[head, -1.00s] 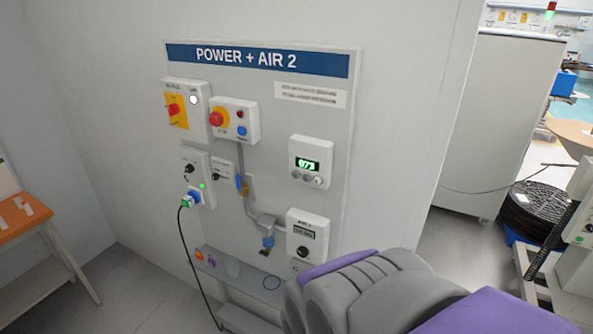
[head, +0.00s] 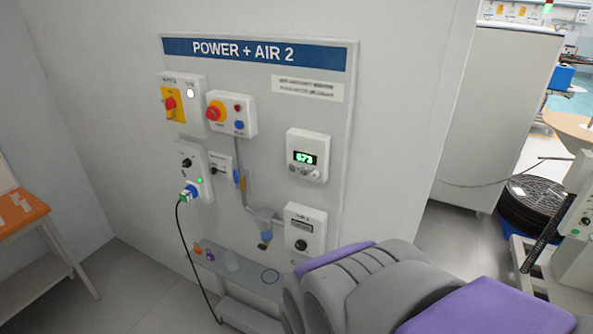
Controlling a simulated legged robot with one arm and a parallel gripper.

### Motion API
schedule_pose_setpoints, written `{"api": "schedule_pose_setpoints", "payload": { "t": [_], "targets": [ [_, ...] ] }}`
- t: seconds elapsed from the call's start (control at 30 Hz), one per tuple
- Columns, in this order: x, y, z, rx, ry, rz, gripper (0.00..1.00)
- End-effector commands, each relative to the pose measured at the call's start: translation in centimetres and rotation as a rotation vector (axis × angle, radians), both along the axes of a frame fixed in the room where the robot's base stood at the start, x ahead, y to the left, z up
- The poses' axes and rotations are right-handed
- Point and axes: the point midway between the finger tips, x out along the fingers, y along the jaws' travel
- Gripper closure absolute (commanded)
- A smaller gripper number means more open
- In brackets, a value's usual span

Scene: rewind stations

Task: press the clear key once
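A white box with a lit green digit display (head: 305,157) is mounted on the right half of the wall panel headed "POWER + AIR 2". A row of small round keys (head: 306,173) sits under the display. Their labels are too small to read, so I cannot tell which key is the clear key. My grey and purple arm fills the bottom right, well apart from the box in the picture. My gripper is not in view.
The panel (head: 262,110) also carries a red and yellow rotary switch (head: 170,103), a red stop button (head: 214,113) and an AIR 2 box (head: 306,229). A shelf (head: 240,281) juts out below. A black cable hangs at the left. An orange-topped table (head: 22,217) stands far left.

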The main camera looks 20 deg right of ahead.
Motion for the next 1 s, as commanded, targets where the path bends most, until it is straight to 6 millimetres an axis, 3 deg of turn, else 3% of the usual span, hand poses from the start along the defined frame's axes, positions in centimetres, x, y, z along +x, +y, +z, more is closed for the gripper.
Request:
{"api": "schedule_pose_setpoints", "payload": {
  "t": [0.23,1.0],
  "targets": [
    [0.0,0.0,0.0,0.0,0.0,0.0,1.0],
    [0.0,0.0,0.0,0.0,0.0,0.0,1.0]
  ]
}}
